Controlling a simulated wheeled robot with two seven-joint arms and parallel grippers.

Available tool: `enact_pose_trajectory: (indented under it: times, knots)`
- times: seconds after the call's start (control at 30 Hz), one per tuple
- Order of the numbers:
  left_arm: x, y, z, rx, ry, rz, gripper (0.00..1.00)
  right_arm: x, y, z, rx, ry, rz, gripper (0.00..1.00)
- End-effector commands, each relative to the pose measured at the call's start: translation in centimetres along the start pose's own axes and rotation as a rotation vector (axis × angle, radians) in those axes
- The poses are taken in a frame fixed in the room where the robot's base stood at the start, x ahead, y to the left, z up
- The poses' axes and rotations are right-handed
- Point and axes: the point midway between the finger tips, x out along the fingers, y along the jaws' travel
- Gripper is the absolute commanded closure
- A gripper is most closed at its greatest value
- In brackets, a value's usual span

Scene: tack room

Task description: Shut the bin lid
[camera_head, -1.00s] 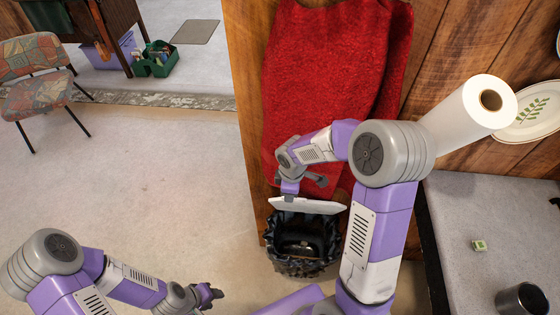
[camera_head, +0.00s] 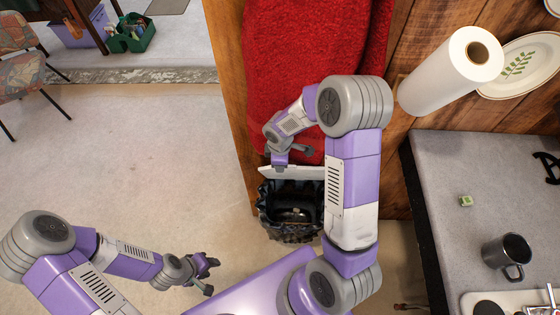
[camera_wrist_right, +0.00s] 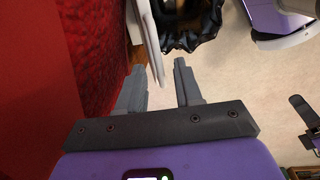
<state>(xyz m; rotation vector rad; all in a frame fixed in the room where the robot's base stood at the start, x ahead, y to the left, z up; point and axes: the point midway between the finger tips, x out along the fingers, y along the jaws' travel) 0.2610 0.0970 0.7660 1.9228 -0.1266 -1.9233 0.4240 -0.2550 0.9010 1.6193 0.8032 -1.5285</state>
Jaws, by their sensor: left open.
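The bin (camera_head: 290,232) stands on the floor below the red cloth, lined with a crumpled black bag; it also shows at the top of the right wrist view (camera_wrist_right: 198,38). Its white lid (camera_head: 310,173) stands raised at the bin's back, seen almost edge-on. My right gripper (camera_wrist_right: 158,66) is at the lid, its fingers apart. The lid's edge (camera_wrist_right: 150,42) reaches between the fingers; I cannot tell if either finger touches it. My left gripper (camera_head: 212,276) is open and empty, low over the floor to the left of the bin.
A red cloth (camera_head: 310,60) hangs on the wooden wall behind the bin. A grey counter (camera_head: 450,160) at the right holds a small green cube (camera_head: 466,200) and a dark mug (camera_head: 507,256). A paper roll (camera_head: 450,75) is above it.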

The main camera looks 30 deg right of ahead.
Motion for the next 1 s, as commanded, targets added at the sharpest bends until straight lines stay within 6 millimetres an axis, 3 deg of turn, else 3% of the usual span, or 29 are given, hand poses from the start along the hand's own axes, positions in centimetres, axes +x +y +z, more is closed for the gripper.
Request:
enact_pose_trajectory:
  times: [0.03, 0.23, 0.27, 1.0]
  knots:
    - [-0.01, 0.01, -0.01, 0.000, 0.000, 0.000, 0.57, -0.02, 0.00, 0.00, 0.000, 0.000, 0.000, 0.68]
    - [-0.01, 0.01, -0.02, 0.000, 0.000, 0.000, 0.57, -0.03, -0.01, -0.01, 0.000, 0.000, 0.000, 0.99]
    - [-0.01, 0.01, -0.01, 0.000, 0.000, 0.000, 0.57, -0.03, -0.01, 0.00, 0.000, 0.000, 0.000, 1.00]
    - [-0.01, 0.00, -0.01, 0.000, 0.000, 0.000, 0.57, -0.04, 0.00, -0.02, 0.000, 0.000, 0.000, 1.00]
